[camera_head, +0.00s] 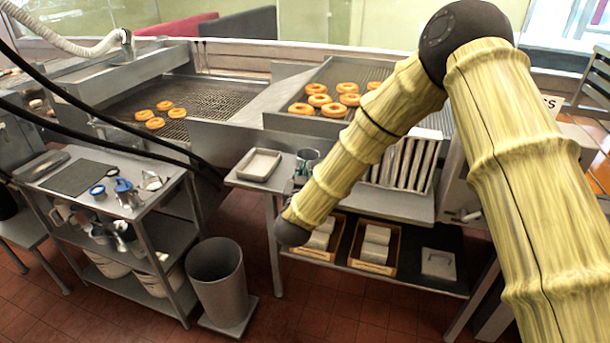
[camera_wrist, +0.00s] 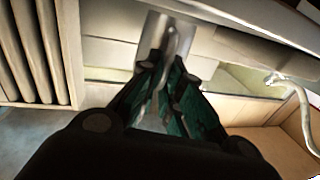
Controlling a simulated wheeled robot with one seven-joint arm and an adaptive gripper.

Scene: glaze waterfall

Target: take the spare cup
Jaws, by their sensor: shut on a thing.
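In the wrist view, my gripper (camera_wrist: 168,68) has its dark green-padded fingers closed together at the tips. They are shut on the upright handle of a shiny grey metal cup (camera_wrist: 152,38), whose body shows just beyond the fingertips. The cup's base and what is under it are hidden.
A shallow tray (camera_head: 259,165) lies left of the standing cup. A rack of upright pale slats (camera_head: 405,160) stands behind my arm and shows at left in the wrist view (camera_wrist: 40,50). Doughnuts (camera_head: 318,100) lie on the screen behind. A grey bin (camera_head: 220,285) stands on the floor.

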